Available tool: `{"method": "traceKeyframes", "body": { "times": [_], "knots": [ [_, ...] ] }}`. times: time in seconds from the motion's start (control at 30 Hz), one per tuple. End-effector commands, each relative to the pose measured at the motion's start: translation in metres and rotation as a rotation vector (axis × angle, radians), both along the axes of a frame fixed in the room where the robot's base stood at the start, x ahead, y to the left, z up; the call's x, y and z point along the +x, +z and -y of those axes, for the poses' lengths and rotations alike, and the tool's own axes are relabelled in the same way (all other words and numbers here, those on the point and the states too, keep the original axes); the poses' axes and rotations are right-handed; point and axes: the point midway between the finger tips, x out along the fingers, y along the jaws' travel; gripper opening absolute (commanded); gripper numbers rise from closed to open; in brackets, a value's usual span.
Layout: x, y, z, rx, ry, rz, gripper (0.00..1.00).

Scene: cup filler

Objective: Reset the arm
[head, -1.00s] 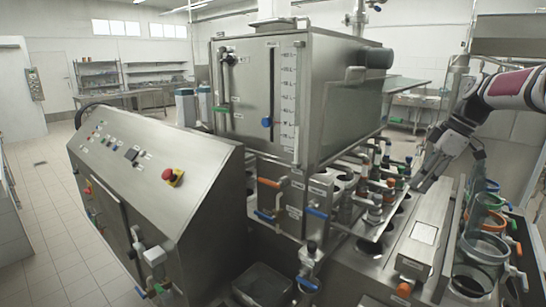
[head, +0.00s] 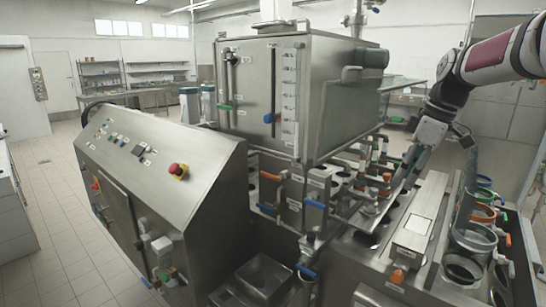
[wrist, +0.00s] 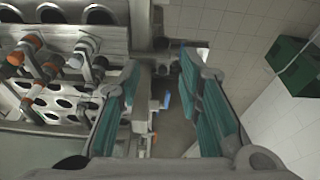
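My arm enters the head view from the upper right, over the right side of the steel cup filler (head: 330,110). My gripper (head: 403,178) points down and to the left, close to the row of valves and cup holes. In the wrist view my gripper (wrist: 160,75) has its two teal-padded fingers spread wide, with nothing between them. In the head view its fingertips are small and hard to make out against the machine.
A sloped control panel with a red button (head: 179,170) stands at the left. Ringed cup holders (head: 474,237) line the right edge. Valves and holes (wrist: 62,75) fill the wrist view's left side; a green box (wrist: 292,67) is at its right. Tiled floor (head: 45,230) at left is clear.

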Motion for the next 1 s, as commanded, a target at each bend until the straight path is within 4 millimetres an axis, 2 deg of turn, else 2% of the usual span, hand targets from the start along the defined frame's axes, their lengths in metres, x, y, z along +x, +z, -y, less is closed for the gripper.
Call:
{"method": "traceKeyframes", "body": {
  "times": [0.17, 0.3, 0.5, 0.67, 0.8, 0.9, 1.0],
  "knots": [
    [-0.039, 0.019, -0.039, -0.067, -0.116, 0.0, 0.33],
    [-0.083, 0.031, -0.067, -0.11, -0.254, 0.02, 0.33],
    [-0.15, 0.036, -0.095, -0.124, -0.455, 0.073, 0.33],
    [-0.206, 0.03, -0.107, -0.091, -0.616, 0.126, 0.33],
    [-0.252, 0.015, -0.115, -0.028, -0.748, 0.169, 0.33],
    [-0.278, 0.002, -0.117, 0.023, -0.829, 0.188, 0.33],
    [-0.297, -0.01, -0.119, 0.069, -0.888, 0.199, 0.33]
  ]
}}
